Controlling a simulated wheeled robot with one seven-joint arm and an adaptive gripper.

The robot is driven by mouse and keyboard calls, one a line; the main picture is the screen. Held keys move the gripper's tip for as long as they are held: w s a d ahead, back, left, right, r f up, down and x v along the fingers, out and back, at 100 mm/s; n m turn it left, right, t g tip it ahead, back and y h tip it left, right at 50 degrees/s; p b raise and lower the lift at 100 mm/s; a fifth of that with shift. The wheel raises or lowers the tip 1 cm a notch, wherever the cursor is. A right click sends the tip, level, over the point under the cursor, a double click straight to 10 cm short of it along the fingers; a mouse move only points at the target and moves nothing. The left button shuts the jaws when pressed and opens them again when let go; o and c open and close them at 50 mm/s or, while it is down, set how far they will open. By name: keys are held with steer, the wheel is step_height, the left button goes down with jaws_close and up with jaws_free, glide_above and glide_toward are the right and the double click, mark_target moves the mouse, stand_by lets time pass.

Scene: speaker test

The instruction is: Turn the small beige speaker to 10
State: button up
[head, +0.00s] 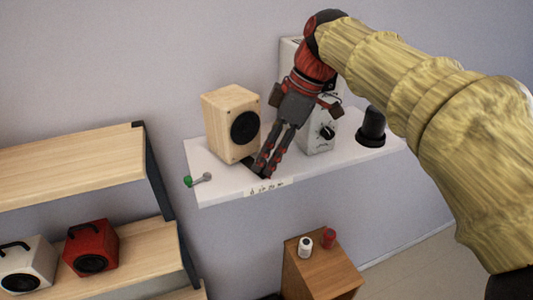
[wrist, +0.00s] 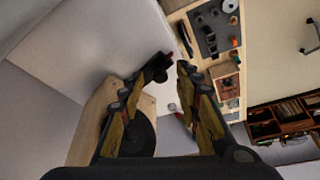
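The small beige speaker (head: 222,118), a light wooden box with a round black cone, stands upright on a white shelf (head: 225,186). It also shows at the lower left in the wrist view (wrist: 94,120). My gripper (head: 264,171) points down at the speaker's lower right front corner, close to the shelf. In the wrist view my gripper (wrist: 174,66) has its fingertips a small gap apart, with nothing clearly seen between them. A small dark part beside the tips is hard to make out. The speaker's knob is not clearly visible, and I cannot tell whether the fingers touch the speaker.
A tall white device (head: 318,145) with a black knob (head: 327,132) stands to the right, partly behind my arm. A black object (head: 371,128) is at the shelf's right end. A small green-tipped item (head: 198,180) lies at the left. Wooden shelves hold red (head: 91,247) and white (head: 27,266) speakers.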

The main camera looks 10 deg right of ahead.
steer(key=shift+c, duration=1.2)
jaws_close()
